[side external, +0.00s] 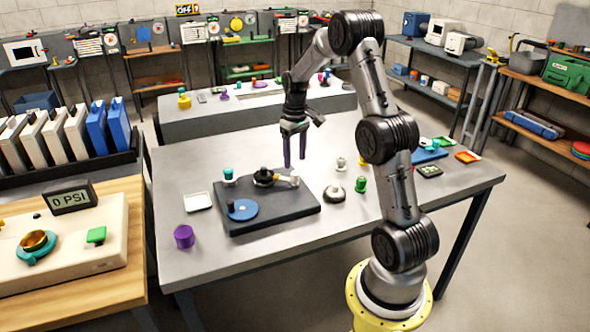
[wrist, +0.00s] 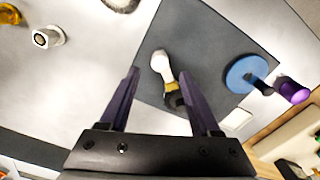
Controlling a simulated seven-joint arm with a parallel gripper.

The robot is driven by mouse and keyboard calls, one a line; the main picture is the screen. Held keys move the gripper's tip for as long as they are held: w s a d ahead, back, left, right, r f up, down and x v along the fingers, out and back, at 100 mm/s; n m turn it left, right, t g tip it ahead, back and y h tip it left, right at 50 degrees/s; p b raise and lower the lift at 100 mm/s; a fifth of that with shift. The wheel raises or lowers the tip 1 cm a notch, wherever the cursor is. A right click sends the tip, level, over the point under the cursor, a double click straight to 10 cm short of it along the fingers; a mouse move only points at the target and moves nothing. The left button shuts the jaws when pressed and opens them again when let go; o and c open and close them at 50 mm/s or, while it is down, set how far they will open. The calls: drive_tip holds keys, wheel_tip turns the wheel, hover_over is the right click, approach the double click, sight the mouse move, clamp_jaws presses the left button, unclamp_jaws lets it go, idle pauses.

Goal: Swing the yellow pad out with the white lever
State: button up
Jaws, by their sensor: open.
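A dark grey base plate (side external: 285,216) lies on the table and also shows in the wrist view (wrist: 205,35). On it is a black hub (side external: 263,177) with a short white lever (side external: 293,179) pointing right. In the wrist view the white lever (wrist: 160,63) has a rounded end, with a yellow-gold part (wrist: 172,86) at its inner end beside the black hub. I cannot tell whether that part is the yellow pad. My gripper (side external: 295,163) is open and empty, pointing down above the plate's far edge. In the wrist view the lever appears between the fingers, apart from both.
A purple cylinder (side external: 183,236) and white tray (side external: 198,202) stand left. A white-and-black round part (side external: 334,194) and green knob (side external: 361,184) stand right.

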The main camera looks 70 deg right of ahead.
sight(295, 173)
drive_tip(key=shift+f, duration=2.45)
clamp_jaws()
drive_tip(key=shift+r, duration=0.1)
